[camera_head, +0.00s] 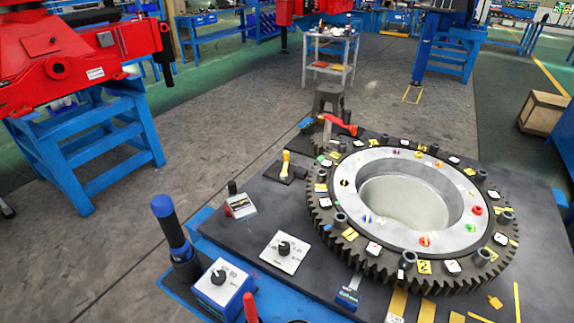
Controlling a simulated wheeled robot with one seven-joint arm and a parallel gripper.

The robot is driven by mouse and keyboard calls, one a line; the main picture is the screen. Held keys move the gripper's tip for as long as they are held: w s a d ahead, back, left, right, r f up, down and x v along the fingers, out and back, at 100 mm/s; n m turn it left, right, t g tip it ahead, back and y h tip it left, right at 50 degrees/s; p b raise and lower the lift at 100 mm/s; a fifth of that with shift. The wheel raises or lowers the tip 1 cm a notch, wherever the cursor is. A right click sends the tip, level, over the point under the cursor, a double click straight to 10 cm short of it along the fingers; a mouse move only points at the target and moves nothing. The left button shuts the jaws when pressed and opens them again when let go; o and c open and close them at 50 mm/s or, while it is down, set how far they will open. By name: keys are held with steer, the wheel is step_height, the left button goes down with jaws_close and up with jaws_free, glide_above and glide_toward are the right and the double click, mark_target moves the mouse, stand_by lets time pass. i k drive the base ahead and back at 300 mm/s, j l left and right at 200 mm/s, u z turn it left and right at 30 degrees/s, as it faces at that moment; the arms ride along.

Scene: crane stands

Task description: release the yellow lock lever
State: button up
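The yellow lock lever (286,163) stands upright on a small dark base near the far left part of the dark bench top. It is left of the large toothed ring, apart from it. The toothed ring (345,248) lies flat on the bench and carries several numbered tags, coloured knobs and dark posts. A red-handled lever (340,124) sits at the ring's far left edge. My gripper is not in view.
A dark stool (329,97) and grey cart (331,55) stand behind.

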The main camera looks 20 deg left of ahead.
mark_target(283, 176)
steer(key=i+u, duration=0.35)
steer(key=i+l+u, duration=0.3)
steer(key=k+j, duration=0.1)
steer(key=j, duration=0.05)
